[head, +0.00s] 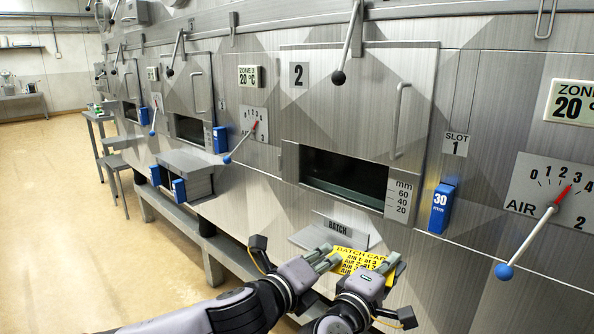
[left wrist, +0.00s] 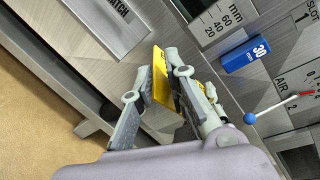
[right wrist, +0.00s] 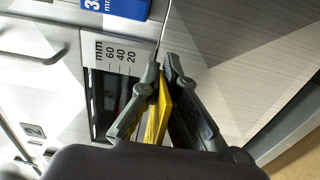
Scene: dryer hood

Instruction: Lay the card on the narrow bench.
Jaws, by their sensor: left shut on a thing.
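The yellow card (head: 358,260), printed with black text, is held up in front of the machine wall below hatch 2. My left gripper (head: 330,259) is shut on its left part; the yellow card (left wrist: 160,85) shows between those fingers in the left wrist view. My right gripper (head: 386,270) is at the card's right end. In the right wrist view its fingers flank the card (right wrist: 158,108) closely, but whether they grip it is unclear. The narrow bench (head: 185,222) appears to be the low grey ledge along the foot of the machine, partly hidden by my left arm.
A sloped plate labelled BATCH (head: 325,235) juts from the wall just behind my grippers. A blue 30 min block (head: 441,208) and a blue-knobbed AIR lever (head: 528,245) are to the right. A grey box (head: 187,172) sticks out further left.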

